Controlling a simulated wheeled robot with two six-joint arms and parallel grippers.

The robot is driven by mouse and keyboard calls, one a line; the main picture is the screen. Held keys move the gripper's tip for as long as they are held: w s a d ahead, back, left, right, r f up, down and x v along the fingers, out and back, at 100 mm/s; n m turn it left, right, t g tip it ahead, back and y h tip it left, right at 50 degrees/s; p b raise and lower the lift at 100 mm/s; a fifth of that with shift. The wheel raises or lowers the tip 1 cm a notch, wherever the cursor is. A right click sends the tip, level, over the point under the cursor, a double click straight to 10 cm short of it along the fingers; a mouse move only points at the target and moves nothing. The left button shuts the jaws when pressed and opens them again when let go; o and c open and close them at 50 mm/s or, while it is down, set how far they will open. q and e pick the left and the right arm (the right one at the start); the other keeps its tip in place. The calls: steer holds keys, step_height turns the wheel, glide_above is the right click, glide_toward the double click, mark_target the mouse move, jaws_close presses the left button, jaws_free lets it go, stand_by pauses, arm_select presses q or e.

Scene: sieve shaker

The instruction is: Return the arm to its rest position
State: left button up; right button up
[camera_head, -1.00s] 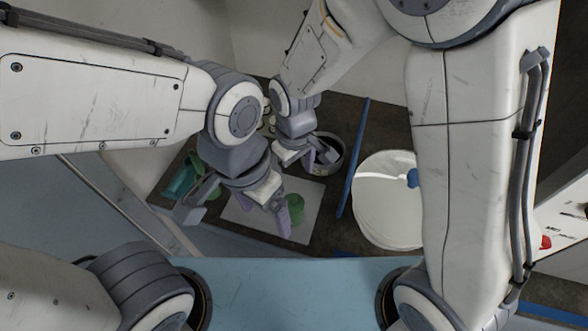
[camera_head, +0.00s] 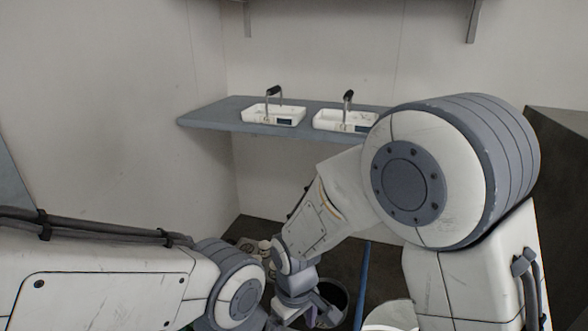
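My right arm comes down from the right, and its gripper (camera_head: 308,318) hangs at the bottom edge of the view, in front of a dark round pan (camera_head: 332,296). Its fingers look apart, with nothing seen between them, though the bottom edge cuts the tips. My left arm comes in low from the left. Its wrist shows at the bottom, but its gripper is below the picture edge.
A blue-grey wall shelf (camera_head: 215,119) holds two white balance-like devices (camera_head: 272,115) (camera_head: 344,121). A blue bar (camera_head: 362,285) and the rim of a white round container (camera_head: 390,316) show below on the dark bench (camera_head: 262,229). A dark block (camera_head: 565,150) stands at right.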

step_height(320, 180, down, 10)
steer(key=shift+f+p, duration=0.2)
steer(key=shift+p, duration=0.65)
steer(key=shift+f+b, duration=0.5)
steer(key=shift+f, duration=0.15)
steer(key=shift+r+p, duration=0.3)
steer(key=shift+r, duration=0.15)
